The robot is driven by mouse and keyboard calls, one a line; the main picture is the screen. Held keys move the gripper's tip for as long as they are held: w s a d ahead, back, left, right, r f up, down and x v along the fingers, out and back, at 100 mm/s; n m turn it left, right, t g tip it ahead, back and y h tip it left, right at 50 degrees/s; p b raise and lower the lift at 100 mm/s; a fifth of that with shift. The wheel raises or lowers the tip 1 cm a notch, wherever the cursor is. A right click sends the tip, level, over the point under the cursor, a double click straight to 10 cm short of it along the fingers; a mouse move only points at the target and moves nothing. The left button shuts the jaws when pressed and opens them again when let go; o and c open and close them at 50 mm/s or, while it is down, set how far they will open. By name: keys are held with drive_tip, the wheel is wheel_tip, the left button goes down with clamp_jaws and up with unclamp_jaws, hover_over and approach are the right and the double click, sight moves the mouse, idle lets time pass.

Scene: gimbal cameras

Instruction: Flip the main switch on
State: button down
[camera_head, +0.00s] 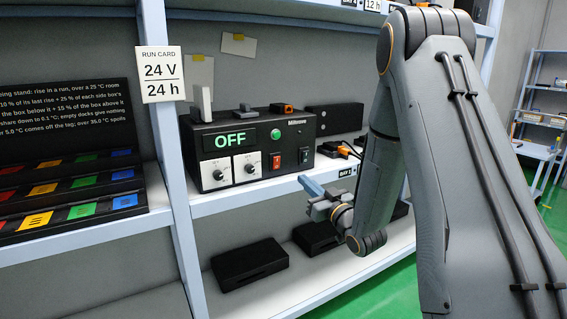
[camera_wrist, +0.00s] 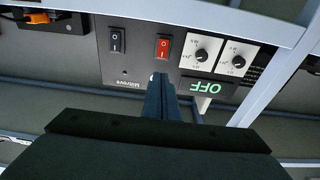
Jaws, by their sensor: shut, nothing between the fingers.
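A black power unit (camera_head: 258,172) stands on the shelf, and its display (camera_head: 230,140) reads OFF. Its front has a red rocker switch (camera_head: 277,160), a black rocker switch (camera_head: 304,155), a green button (camera_head: 276,134) and two white dial plates. I cannot read which switch is labelled main. In the wrist view the unit appears upside down, with the red rocker (camera_wrist: 163,47) and black rocker (camera_wrist: 116,40) in sight. My gripper (camera_head: 305,181) is shut and empty, in front of and below the unit's right side. In the wrist view its fingertips (camera_wrist: 160,77) appear just below the red rocker; the green button is hidden.
A run card (camera_head: 160,74) reading 24 V, 24 h hangs on the blue shelf post (camera_head: 176,175) left of the unit. A panel with coloured tiles (camera_head: 75,205) stands further left. Dark boxes (camera_head: 250,263) lie on the lower shelf. An orange-tipped connector (camera_head: 343,151) lies right of the unit.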

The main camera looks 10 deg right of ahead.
sight(279, 157)
drive_tip(key=p+x, duration=0.3)
drive_tip(key=x, duration=1.1)
